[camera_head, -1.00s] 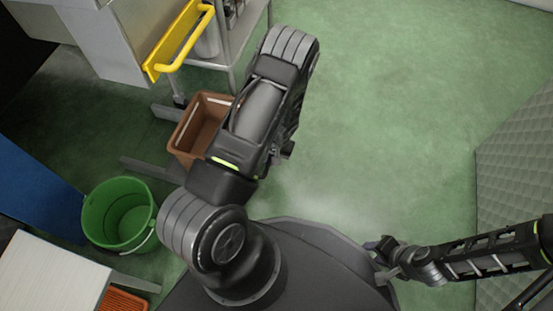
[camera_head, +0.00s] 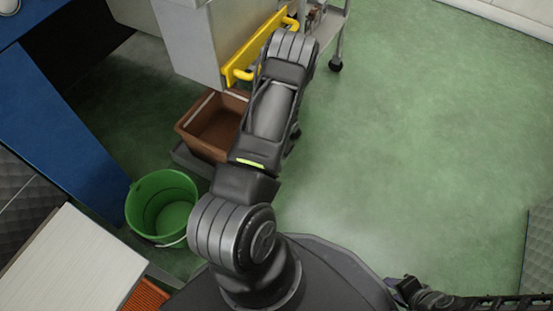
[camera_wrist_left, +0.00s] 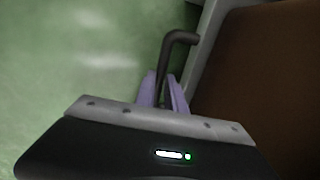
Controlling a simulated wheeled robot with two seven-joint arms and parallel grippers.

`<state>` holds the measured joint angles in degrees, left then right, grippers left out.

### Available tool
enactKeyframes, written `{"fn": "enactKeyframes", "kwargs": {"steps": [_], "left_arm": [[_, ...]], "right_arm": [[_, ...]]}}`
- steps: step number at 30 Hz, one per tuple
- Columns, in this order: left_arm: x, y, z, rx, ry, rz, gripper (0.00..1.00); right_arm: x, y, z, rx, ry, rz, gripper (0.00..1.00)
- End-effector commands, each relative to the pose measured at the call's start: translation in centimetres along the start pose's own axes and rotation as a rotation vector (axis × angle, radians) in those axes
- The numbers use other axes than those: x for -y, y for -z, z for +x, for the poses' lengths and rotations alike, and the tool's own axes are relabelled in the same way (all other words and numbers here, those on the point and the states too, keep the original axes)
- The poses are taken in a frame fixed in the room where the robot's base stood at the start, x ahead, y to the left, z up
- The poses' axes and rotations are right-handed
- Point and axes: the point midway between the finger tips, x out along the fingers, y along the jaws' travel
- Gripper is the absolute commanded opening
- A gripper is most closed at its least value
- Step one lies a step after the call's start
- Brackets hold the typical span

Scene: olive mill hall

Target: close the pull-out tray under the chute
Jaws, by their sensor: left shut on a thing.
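The brown pull-out tray (camera_head: 212,132) is at left centre in the head view, below the grey housing (camera_head: 188,45) with the yellow panel (camera_head: 258,45). Part of it is hidden behind my left arm. It also fills the right side of the left wrist view (camera_wrist_left: 265,75). There my left gripper (camera_wrist_left: 165,90) has its purple fingers shut on a dark bent handle (camera_wrist_left: 182,38) beside the tray's pale rim. My left gripper is hidden in the head view. My right gripper (camera_head: 404,288) is low at the right, away from the tray; its jaws are unclear.
A green bucket (camera_head: 162,207) stands below and left of the tray, close to it. A blue panel (camera_head: 60,130) and a pale slab (camera_head: 75,262) are at the left. A wheeled cart (camera_head: 333,25) stands behind. The floor to the right is clear.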

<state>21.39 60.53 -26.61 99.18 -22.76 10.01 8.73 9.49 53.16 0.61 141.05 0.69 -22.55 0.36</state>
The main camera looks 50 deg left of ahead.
Motion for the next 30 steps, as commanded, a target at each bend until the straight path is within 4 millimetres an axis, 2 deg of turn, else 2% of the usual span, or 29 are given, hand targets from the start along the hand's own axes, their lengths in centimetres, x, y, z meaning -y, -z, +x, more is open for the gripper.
{"fn": "enactKeyframes", "kwargs": {"steps": [1,8,9,17,25,30], "left_arm": [[0.5,0.0,0.1,-0.001,0.006,-0.001,0.00],[0.7,0.0,0.1,-0.001,0.009,-0.002,0.00],[0.8,0.0,0.1,-0.002,0.010,-0.002,0.15],[0.6,0.0,0.1,-0.001,0.007,-0.002,0.36],[0.4,0.0,-0.1,-0.001,0.005,-0.001,0.36],[0.5,0.1,-1.6,-0.002,0.005,-0.001,0.36]], "right_arm": [[0.0,0.0,0.0,0.000,0.000,0.000,0.36],[0.0,0.0,0.0,0.000,0.000,0.000,0.36],[0.0,0.0,0.0,0.000,0.000,0.000,0.36],[0.0,0.0,0.0,0.000,0.000,0.000,0.36],[0.0,0.0,-0.1,0.000,0.000,0.000,0.36],[0.3,-0.1,-0.8,0.001,-0.001,-0.001,0.36]]}}
